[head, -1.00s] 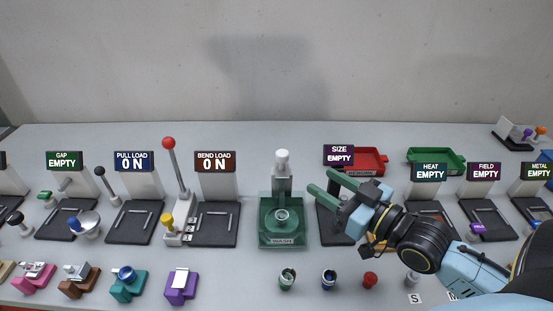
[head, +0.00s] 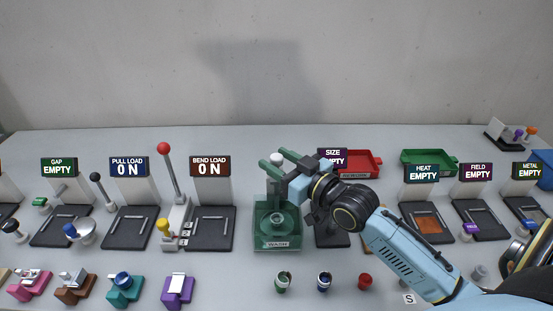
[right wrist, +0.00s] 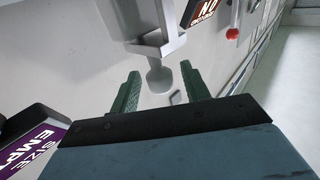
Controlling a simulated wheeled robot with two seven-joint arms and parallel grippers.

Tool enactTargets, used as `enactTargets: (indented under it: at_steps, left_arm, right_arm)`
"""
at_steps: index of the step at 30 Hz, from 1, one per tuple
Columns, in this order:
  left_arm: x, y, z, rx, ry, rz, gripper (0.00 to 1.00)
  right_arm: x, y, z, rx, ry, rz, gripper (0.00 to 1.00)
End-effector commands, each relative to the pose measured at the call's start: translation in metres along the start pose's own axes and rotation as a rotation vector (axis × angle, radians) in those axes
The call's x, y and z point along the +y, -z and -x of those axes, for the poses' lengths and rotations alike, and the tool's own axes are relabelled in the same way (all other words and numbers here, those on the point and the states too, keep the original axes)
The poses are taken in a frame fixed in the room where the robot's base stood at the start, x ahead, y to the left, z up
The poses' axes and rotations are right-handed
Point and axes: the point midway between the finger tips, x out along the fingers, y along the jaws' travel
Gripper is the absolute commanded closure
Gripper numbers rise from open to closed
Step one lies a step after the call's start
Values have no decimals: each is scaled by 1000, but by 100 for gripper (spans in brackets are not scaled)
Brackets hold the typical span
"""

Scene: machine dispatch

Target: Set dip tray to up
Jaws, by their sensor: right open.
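The wash station is a clear green tank (head: 277,240) with a WASH label, at the middle of the table in the head view. A post with a pale knob (head: 277,158) rises behind it. I take this to be the dip tray's handle. My right gripper (head: 273,158) is open and empty, its green fingers level with the knob. In the right wrist view the knob (right wrist: 159,80) shows between the fingertips (right wrist: 158,80), with gaps on both sides. Contact cannot be told. The gripper hides part of the post. My left gripper is not in view.
The SIZE station (head: 332,158) stands just right of the wash station, partly behind my arm. The BEND LOAD station (head: 210,168) and a red-knobbed lever (head: 164,149) are to the left. Small cups (head: 324,281) stand in front. A red tray (head: 362,163) lies behind.

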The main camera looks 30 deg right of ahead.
Motion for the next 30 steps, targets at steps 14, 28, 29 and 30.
enactTargets:
  at_steps: [14, 28, 29, 30]
  left_arm:
    - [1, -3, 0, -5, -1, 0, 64]
    - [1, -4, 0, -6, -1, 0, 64]
    - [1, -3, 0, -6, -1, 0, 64]
    - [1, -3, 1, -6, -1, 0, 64]
  right_arm:
    - [0, 0, -8, -1, 1, 0, 59]
    - [0, 0, -8, -1, 1, 0, 100]
    - [0, 0, -8, -1, 1, 0, 100]
    - [0, 1, -8, -1, 1, 0, 100]
